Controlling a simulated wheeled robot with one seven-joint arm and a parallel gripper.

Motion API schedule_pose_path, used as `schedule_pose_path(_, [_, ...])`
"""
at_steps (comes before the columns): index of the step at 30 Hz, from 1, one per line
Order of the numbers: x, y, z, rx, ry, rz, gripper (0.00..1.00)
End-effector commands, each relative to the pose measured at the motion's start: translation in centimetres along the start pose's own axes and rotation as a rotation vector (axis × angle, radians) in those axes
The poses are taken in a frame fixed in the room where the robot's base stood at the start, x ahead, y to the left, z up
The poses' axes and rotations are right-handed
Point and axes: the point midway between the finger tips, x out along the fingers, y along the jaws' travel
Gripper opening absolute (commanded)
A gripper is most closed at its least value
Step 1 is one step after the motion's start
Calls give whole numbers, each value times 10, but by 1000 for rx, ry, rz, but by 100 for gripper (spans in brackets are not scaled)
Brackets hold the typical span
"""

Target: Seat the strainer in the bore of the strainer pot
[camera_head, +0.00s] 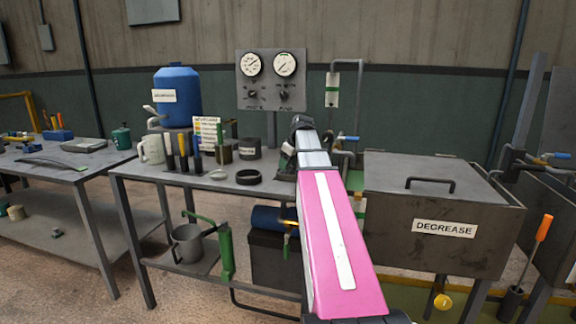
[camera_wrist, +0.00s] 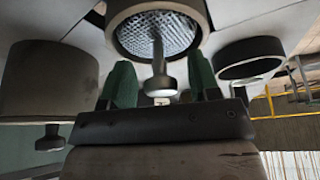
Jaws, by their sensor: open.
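The strainer (camera_wrist: 135,35), a silvery mesh disc with a stem and round knob, shows at the top of the wrist view. Its mesh lies inside the rim of a round grey body (camera_wrist: 202,12), which looks like the strainer pot. I cannot tell whether the mesh is fully down in the bore. My gripper (camera_wrist: 161,68) is open, its two green fingertips on either side of the stem and knob, with gaps on both sides. In the head view my arm hides the strainer and most of the gripper.
A dark ring (camera_wrist: 222,68) lies beside the pot; it is also on the bench in the head view (camera_head: 248,177). A big grey cylinder (camera_wrist: 45,80) stands close on the other side. A mug (camera_head: 151,149), a labelled dark pot (camera_head: 249,148) and a gauge panel (camera_head: 271,80) are nearby.

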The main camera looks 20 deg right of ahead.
Motion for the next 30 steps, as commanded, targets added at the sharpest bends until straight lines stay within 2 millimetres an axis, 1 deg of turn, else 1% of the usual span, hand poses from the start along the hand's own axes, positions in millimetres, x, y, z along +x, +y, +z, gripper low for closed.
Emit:
schedule_pose_path(5, [-26,0,0,1,1,2,56])
schedule_pose_path(12, [-69,0,0,0,1,1,56])
schedule_pose_path(18, [-99,1,0,1,1,1,56])
schedule_pose_path(21, [-108,0,0,1,0,0,56])
schedule_pose_path(24, [-114,0,0,1,0,0,56])
schedule_pose_path(30, [-116,0,0,0,0,-1,56])
